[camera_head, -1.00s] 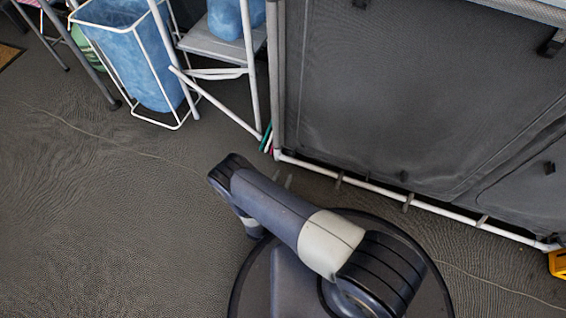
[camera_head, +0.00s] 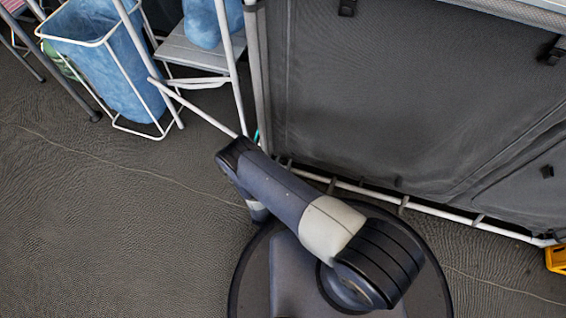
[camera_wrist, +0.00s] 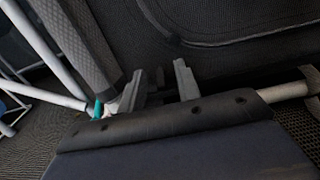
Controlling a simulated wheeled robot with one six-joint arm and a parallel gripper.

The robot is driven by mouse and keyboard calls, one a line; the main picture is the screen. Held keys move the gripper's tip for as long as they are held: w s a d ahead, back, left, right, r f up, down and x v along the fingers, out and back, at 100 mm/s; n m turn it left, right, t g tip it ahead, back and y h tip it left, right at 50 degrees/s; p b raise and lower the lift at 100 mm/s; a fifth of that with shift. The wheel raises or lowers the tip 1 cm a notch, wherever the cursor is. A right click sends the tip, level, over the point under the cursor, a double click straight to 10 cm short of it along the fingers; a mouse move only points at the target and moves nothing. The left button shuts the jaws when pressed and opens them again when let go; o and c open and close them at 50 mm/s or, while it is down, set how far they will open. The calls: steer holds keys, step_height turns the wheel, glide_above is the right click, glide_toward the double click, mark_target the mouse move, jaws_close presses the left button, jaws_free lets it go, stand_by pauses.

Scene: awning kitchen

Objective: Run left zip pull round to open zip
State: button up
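The dark grey fabric cupboard front (camera_head: 400,95) carries a curved zip line at its lower right. A small dark tab (camera_head: 398,181), possibly a zip pull, sits low on the panel, and another tab (camera_head: 547,171) sits at the right. My gripper is hidden behind my arm in the head view. In the wrist view my gripper (camera_wrist: 159,85) has its two grey fingers apart, low by the cupboard's corner post. A small dark shape (camera_wrist: 159,77) shows between or behind the fingers. I cannot tell whether it is a zip pull or whether they touch it.
A white bottom rail (camera_head: 455,216) runs along the cupboard's foot. A folding stand (camera_head: 205,52) and a blue bin in a white wire frame (camera_head: 125,75) stand at the left. A yellow object (camera_head: 555,258) lies at the right edge.

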jaws_close()
stand_by(0.3)
